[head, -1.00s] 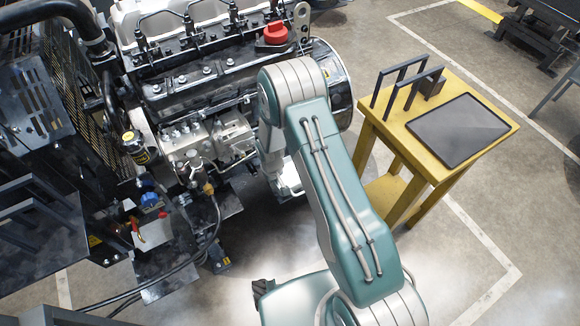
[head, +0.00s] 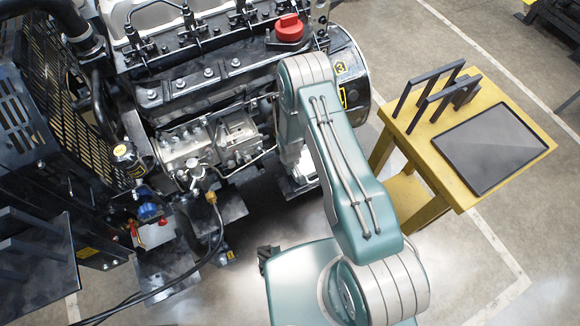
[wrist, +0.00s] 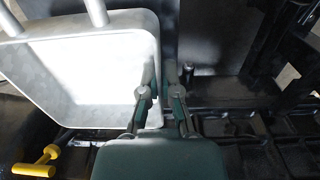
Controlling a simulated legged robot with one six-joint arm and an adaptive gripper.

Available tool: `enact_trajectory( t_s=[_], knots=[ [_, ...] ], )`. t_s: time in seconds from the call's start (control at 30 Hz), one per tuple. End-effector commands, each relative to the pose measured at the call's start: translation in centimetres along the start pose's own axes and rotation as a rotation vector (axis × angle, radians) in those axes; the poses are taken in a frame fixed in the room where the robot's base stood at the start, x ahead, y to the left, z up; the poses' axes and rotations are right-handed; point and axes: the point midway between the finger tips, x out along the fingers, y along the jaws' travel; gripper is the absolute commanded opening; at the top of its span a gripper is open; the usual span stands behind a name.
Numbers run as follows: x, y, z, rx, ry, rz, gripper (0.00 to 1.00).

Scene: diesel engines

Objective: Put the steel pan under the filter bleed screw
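The steel pan (wrist: 85,70) is a shallow, pale metal tray with rounded corners, at the upper left of the wrist view. My gripper (wrist: 160,80) straddles the pan's right wall, with one finger inside and one outside, closed against it. In the head view my arm hides the gripper; a bright metal piece (head: 301,168) shows below the arm, and I cannot tell whether it is the pan. A black cylinder with a yellow band (head: 127,157), possibly the filter, stands at the engine's left front. I cannot make out the bleed screw.
The diesel engine (head: 210,75) fills the upper left. A hose (head: 205,255) and small fittings with a blue part (head: 149,212) hang at its front. A yellow table (head: 425,150) with a dark tray stands at right. A yellow handle (wrist: 38,163) is near the pan.

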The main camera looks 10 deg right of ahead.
Motion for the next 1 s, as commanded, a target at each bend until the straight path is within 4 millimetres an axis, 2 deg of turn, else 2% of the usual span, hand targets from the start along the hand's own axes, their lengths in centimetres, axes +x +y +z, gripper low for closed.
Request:
enact_trajectory(
  t_s=[0.03,0.1,0.43,0.53,0.87,1.0],
  knots=[
    [1.1,0.0,0.5,0.001,-0.006,-0.001,0.00],
    [1.9,0.0,0.7,0.000,-0.004,0.000,0.00],
    [2.2,0.1,0.7,-0.001,-0.002,-0.001,0.00],
    [2.2,0.1,0.7,-0.001,-0.001,-0.001,0.43],
    [2.1,0.1,0.7,-0.001,-0.002,0.000,0.43],
    [1.5,0.1,0.6,-0.001,-0.001,0.000,0.43]
  ],
)
